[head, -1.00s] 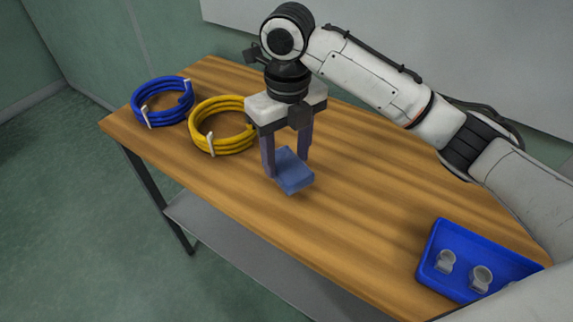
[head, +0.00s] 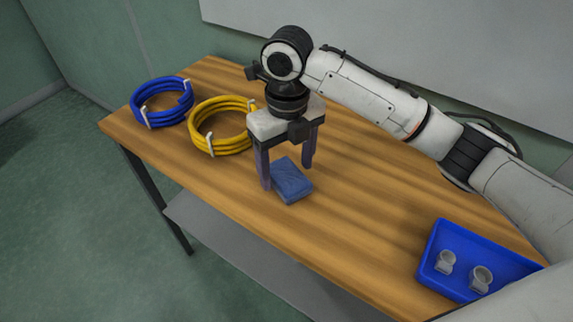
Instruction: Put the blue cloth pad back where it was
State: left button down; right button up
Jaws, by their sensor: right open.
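The blue cloth pad (head: 291,181) lies flat on the wooden table (head: 362,208), to the right of the yellow coil and near the table's middle. My right gripper (head: 287,177) points down over the pad. Its two fingers are spread apart, one at the pad's left and one behind it at the right, and the pad is not gripped. My left gripper is not in view.
A yellow coil (head: 222,145) and a blue coil (head: 148,119) lie at the table's left end. A blue tray (head: 434,246) with grey fittings (head: 481,278) stands at the lower right. The table between pad and tray is clear.

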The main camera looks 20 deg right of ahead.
aim_at(287, 174)
notch_tip(287, 174, up, 12)
jog(key=p, duration=0.1)
jog(key=shift+p, duration=0.3)
